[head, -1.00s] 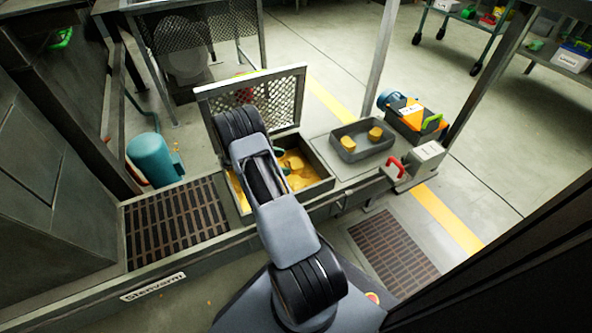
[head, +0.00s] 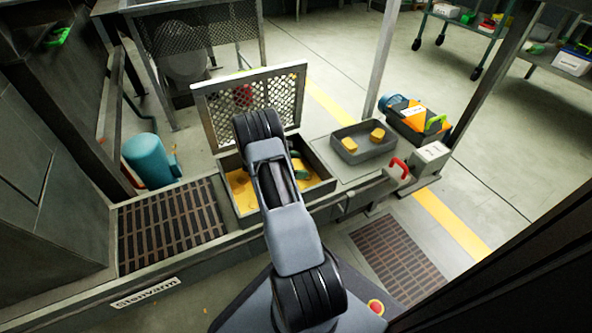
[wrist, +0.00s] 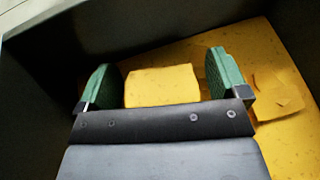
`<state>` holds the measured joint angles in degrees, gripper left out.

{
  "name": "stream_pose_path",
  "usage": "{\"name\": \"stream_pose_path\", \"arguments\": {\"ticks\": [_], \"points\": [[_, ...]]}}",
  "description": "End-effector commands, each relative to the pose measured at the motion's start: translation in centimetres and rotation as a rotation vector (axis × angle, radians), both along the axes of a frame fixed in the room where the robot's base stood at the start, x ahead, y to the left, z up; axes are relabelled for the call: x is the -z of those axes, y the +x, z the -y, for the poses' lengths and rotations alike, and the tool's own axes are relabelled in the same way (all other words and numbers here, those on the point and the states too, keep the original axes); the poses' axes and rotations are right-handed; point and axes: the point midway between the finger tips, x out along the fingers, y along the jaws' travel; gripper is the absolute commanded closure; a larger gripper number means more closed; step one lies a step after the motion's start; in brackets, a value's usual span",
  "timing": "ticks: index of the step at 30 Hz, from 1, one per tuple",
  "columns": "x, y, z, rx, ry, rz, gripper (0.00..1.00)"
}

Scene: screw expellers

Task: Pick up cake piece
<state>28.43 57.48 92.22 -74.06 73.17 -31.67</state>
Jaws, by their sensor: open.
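A yellow cake piece (wrist: 162,87) lies in the dark bin, seen in the wrist view between the two green fingers of my gripper (wrist: 163,76). The fingers are apart, one on each side of the piece, with a small gap at each side. Whether the fingers reach down beside it is hard to tell. In the head view my arm hides most of my gripper; a green finger (head: 299,167) shows inside the bin (head: 322,188). More yellow cake (wrist: 285,110) covers the bin floor to the right and behind.
The bin's dark walls (wrist: 30,95) stand close on the left and behind. A raised mesh lid (head: 215,112) stands at the bin's back. A grey tray (head: 362,156) with two yellow pieces sits to the right. A red handle (head: 399,167) lies nearby.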

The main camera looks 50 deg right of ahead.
Motion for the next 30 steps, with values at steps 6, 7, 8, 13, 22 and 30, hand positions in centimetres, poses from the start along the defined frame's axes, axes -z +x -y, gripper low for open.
{"name": "stream_pose_path", "arguments": {"ticks": [6,7,8,13,22,30], "points": [[-0.1,0.0,0.0,0.0,0.0,0.0,0.23],[-0.1,0.0,0.0,0.0,0.0,0.0,0.26],[0.0,0.0,0.0,0.001,0.0,0.0,0.29],[0.0,0.0,0.0,0.001,0.0,0.0,0.45],[0.0,0.0,0.0,0.001,0.0,0.0,0.61],[-1.1,0.0,0.0,0.001,-0.001,0.002,0.61]]}}
